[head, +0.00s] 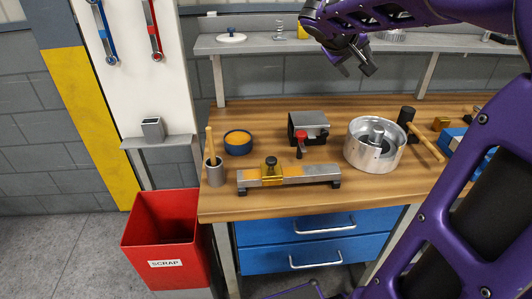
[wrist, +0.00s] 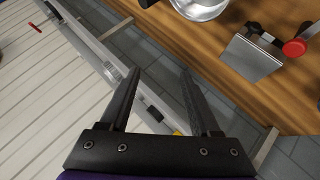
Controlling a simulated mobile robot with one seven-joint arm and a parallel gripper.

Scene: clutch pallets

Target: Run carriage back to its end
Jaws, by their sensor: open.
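The brass-yellow carriage (head: 272,177) with a black knob on top sits on a grey metal rail (head: 312,173) near the front edge of the workbench. It stands left of the rail's middle, with a short stretch of rail on its left and a longer one on its right. My gripper (head: 357,68) is open and empty, high above the back of the bench, up and to the right of the carriage and well apart from it. In the wrist view both fingers of my gripper (wrist: 158,75) are spread with nothing held; I cannot make out the carriage there.
Behind the rail stand a grey box with a red knob (head: 309,122) and a round metal pan (head: 360,156). A blue bowl (head: 238,148) and a grey cup with a wooden handle (head: 215,175) are left. A shelf (head: 260,45) runs behind; a red scrap bin (head: 165,240) stands below left.

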